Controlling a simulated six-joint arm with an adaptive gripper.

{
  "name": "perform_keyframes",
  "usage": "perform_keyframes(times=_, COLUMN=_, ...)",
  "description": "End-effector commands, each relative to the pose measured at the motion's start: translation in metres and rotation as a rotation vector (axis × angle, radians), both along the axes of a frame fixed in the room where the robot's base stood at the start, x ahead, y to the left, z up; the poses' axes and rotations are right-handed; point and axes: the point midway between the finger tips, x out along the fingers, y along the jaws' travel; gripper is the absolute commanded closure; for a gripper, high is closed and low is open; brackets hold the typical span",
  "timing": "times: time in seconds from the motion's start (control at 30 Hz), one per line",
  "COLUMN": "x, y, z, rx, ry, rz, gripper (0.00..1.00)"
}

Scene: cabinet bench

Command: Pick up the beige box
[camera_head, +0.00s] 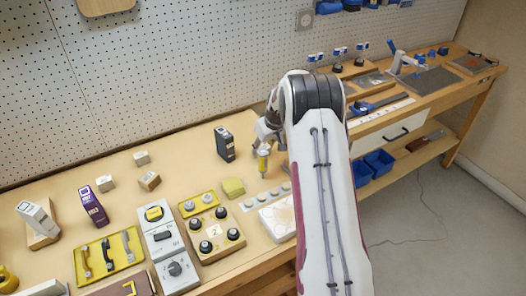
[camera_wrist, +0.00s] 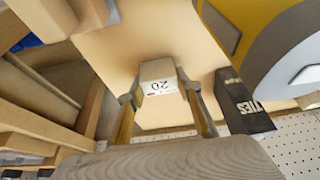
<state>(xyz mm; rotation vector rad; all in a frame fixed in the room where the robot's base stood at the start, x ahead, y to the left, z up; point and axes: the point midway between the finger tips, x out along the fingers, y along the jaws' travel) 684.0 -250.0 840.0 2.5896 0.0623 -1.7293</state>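The beige box (camera_wrist: 158,84) shows in the wrist view, with a white label reading "20" upside down. It sits between the two fingertips of my gripper (camera_wrist: 160,92), which appear to press on both its sides. In the head view my gripper (camera_head: 263,168) points down at the bench, right of the dark box (camera_head: 224,143). The held box is too small there to make out clearly, and the arm hides part of that area.
On the bench top (camera_head: 190,150) stand small beige boxes (camera_head: 142,158), a purple box (camera_head: 92,206) and a knob panel (camera_head: 213,233). A yellow-green block (camera_head: 233,187) and a pale strip (camera_head: 265,196) lie close to my gripper. The pegboard (camera_head: 150,70) rises behind.

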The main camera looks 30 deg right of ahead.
Motion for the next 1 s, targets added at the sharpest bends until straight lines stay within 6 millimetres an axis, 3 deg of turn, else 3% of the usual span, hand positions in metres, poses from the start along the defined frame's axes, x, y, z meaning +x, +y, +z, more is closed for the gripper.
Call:
perform_keyframes(times=0.57, x=0.001, y=0.000, z=0.009, rx=-0.001, ry=-0.002, rz=0.000, gripper=0.89)
perform_keyframes(times=1.0, x=0.001, y=0.000, z=0.066, rx=-0.002, ry=-0.003, rz=0.001, gripper=0.89)
